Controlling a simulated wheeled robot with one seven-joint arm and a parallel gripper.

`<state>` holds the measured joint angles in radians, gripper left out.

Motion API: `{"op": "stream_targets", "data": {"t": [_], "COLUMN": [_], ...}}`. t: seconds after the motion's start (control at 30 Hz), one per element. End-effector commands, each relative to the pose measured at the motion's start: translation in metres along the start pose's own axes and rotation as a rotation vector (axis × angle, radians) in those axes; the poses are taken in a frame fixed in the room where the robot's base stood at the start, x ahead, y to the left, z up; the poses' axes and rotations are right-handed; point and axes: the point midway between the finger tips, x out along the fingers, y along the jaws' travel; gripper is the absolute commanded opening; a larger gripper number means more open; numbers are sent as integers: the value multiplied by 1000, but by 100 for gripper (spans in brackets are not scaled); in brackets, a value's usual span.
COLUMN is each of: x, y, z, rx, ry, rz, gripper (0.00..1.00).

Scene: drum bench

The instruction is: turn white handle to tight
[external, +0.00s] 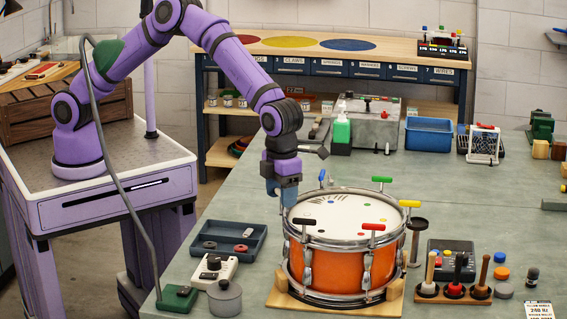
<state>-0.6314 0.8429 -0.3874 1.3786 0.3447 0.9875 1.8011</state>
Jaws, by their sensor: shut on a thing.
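An orange drum (330,266) with a white head stands on a wooden cradle on the green bench. Coloured T-handles stand around its rim: blue (322,175), green (382,179), yellow (410,203), red (373,227) and black (304,222). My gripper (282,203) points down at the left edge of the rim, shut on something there. Its fingers hide what they hold. No white handle shows elsewhere on the rim, so the held thing appears to be the white handle.
A dark tray (228,243), a white device (213,270) and a grey round tin (224,298) lie left of the drum. A wooden rack of mallets (454,292) and a grey control box (450,256) stand right.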

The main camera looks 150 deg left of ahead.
Motion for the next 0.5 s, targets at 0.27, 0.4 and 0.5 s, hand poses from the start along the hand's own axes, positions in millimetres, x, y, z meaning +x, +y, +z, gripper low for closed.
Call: {"op": "stream_targets", "data": {"t": [0.27,0.4,0.5], "x": [-1,-2,-2], "y": [-1,-1,-1], "z": [1,1,1], "rx": [262,384,464], "ry": [-2,-2,-4], "rz": [-4,-5,-4], "gripper": [32,32,32]}}
